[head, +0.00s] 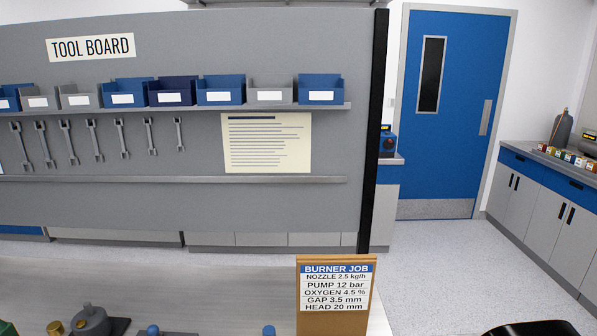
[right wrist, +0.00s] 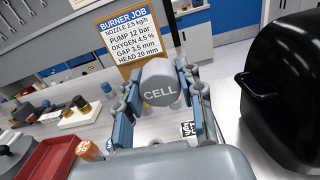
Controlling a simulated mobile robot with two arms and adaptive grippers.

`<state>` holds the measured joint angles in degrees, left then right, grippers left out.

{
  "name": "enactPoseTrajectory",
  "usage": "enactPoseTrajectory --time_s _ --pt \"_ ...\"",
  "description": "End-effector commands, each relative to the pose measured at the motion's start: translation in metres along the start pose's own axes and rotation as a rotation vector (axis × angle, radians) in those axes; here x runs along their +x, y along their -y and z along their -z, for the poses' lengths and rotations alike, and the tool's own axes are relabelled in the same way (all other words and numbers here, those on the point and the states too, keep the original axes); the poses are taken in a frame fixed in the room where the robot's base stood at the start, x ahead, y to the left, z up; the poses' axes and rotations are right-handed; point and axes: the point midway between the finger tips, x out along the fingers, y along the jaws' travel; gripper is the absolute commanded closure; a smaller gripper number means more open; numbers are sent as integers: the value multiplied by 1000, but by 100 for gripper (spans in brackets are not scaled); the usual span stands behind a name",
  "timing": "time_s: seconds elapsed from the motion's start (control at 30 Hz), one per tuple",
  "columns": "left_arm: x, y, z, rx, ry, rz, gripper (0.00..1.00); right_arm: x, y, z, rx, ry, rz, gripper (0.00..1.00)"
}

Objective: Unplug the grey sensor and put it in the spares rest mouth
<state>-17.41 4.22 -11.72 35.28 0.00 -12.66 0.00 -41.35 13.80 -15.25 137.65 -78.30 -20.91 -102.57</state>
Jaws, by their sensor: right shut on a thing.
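The grey sensor (right wrist: 160,84), a rounded grey cylinder marked CELL, shows in the right wrist view. My right gripper (right wrist: 158,100) is shut on it, with one finger at each side, and holds it in front of the BURNER JOB board. Its far end and whatever lies behind it are hidden. I cannot make out the spares rest mouth for certain in either view. The head view shows neither the sensor nor my grippers. My left gripper is out of view.
A black chamber with a handle (right wrist: 258,90) stands close on the right in the wrist view. A red tray (right wrist: 45,158) and an orange-topped item (right wrist: 88,150) lie at lower left. The BURNER JOB board (head: 337,290) stands on the bench, with small capped items to its left.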

Motion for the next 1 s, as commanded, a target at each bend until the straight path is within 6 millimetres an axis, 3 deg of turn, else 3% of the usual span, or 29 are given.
enactPoseTrajectory --time_s 0.17,0.47,1.0 --pt "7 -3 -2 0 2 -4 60 0 0 7 0 0 0 100" --pt "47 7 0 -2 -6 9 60 0 0 47 -1 1 -1 100" --pt "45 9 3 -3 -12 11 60 4 -6 42 0 3 -40 100"
